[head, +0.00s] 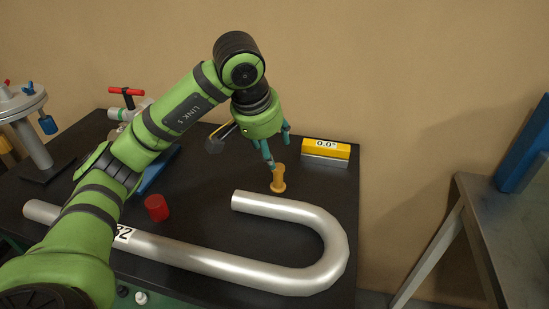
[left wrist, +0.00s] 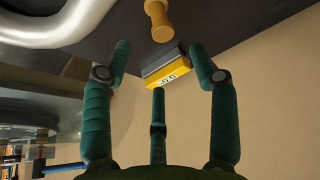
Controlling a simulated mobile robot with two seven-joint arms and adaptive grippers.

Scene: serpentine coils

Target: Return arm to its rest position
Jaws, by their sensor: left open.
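My left arm (head: 185,110) reaches from the lower left over the black table. Its gripper (head: 268,158) hangs above the table, just above and beside a small orange-yellow spool-shaped piece (head: 278,178) that stands upright. In the left wrist view my left gripper (left wrist: 160,75) shows its teal fingers spread apart with nothing between them. The orange piece (left wrist: 159,20) lies beyond the fingertips there, apart from them. My right gripper is in neither view.
A silver U-shaped pipe (head: 300,215) lies across the black table (head: 200,200). A yellow level gauge reading 0.0° (head: 326,149) sits at the back right. A red cylinder (head: 157,207), a red-handled valve (head: 127,95) and a flanged stand (head: 35,140) are left. A grey bench (head: 500,210) stands right.

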